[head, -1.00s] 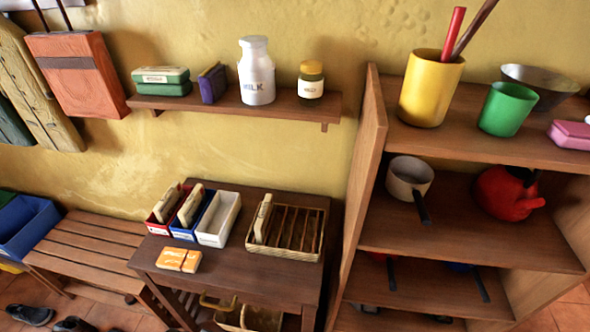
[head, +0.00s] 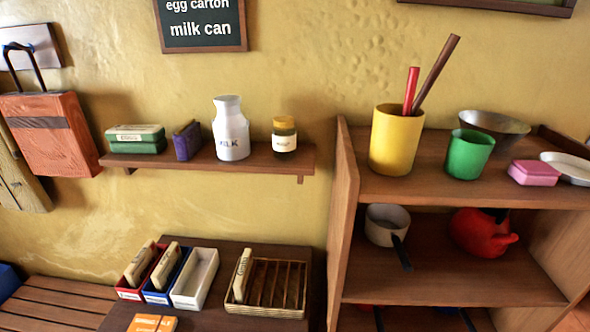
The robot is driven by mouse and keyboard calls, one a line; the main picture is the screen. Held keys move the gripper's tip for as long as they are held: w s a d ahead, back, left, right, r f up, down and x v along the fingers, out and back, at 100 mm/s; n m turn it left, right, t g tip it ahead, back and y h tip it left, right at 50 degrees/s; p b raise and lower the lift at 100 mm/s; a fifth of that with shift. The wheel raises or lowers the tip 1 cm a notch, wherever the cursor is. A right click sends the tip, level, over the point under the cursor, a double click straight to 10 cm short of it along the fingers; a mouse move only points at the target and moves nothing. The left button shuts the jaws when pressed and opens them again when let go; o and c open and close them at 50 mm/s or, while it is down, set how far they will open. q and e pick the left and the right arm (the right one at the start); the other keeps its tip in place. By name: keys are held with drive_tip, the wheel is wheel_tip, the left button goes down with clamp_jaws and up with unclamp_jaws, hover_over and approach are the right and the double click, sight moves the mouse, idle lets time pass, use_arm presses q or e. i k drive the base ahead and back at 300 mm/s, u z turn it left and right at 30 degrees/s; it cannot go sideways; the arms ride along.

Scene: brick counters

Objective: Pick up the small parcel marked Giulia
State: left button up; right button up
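Several small flat beige parcels stand on edge on the small table. One is in the red bin (head: 130,288), one in the blue bin (head: 168,292) and one at the left end of the slatted rack (head: 282,306). Their faces show as a beige parcel (head: 139,264), a second (head: 165,266) and a third (head: 242,275). An orange packet with a pale label (head: 152,323) lies at the bottom edge, partly cut off. The writing on all of these is too small to read, so I cannot tell which is marked Giulia. Neither gripper is in view.
An empty white bin (head: 194,287) stands between the blue bin and the rack. A wall shelf (head: 215,160) above holds a milk can (head: 231,128) and small boxes. Tall shelving (head: 342,215) stands right of the table. A slatted bench (head: 50,301) is at left.

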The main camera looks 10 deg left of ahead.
sight(242, 281)
drive_tip(key=k, duration=1.35)
drive_tip(key=z, duration=0.25)
drive_tip(key=i, duration=0.95)
drive_tip(key=z, duration=0.35)
